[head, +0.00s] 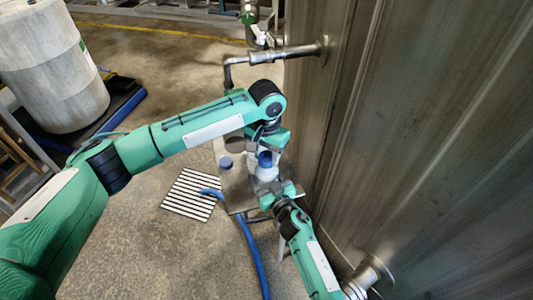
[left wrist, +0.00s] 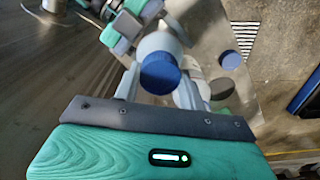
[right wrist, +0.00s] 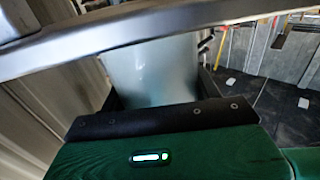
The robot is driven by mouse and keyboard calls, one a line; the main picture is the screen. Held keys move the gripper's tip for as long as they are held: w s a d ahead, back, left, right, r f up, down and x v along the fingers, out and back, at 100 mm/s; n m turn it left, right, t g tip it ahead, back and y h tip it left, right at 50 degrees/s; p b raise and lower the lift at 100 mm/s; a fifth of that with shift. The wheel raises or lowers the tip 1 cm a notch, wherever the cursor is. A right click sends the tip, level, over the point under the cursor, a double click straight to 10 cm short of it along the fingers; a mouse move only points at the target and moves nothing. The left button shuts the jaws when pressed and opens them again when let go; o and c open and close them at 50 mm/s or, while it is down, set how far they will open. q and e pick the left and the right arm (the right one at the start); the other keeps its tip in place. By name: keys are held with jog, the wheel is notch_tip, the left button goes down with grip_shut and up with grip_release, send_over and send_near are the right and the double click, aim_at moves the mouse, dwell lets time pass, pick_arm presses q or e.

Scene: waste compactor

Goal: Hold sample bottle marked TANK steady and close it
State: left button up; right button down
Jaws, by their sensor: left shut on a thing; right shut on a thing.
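The sample bottle (head: 266,174) has a pale, cloudy body and stands over the small metal table; no marking is readable. Its blue cap (head: 265,158) is at the mouth, and also shows in the left wrist view (left wrist: 160,73). I cannot tell how tightly it sits. My left gripper (left wrist: 160,88) reaches in from above, shut on the cap with a finger on each side. My right gripper (head: 270,187) is shut on the bottle's body from the near side. The body fills the space between its fingers in the right wrist view (right wrist: 150,72).
A second blue-capped item (head: 226,162) and a grey round thing (left wrist: 221,88) are on the metal table (head: 236,196), close by. A large steel tank wall (head: 420,120) rises at the right. A pipe (head: 280,54) juts out above. A blue hose (head: 254,258) hangs below.

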pick_arm(q)
jog(key=m, duration=1.4)
jog(key=o, duration=1.2)
jog(key=shift+c, duration=0.2)
notch_tip(320, 180, up, 12)
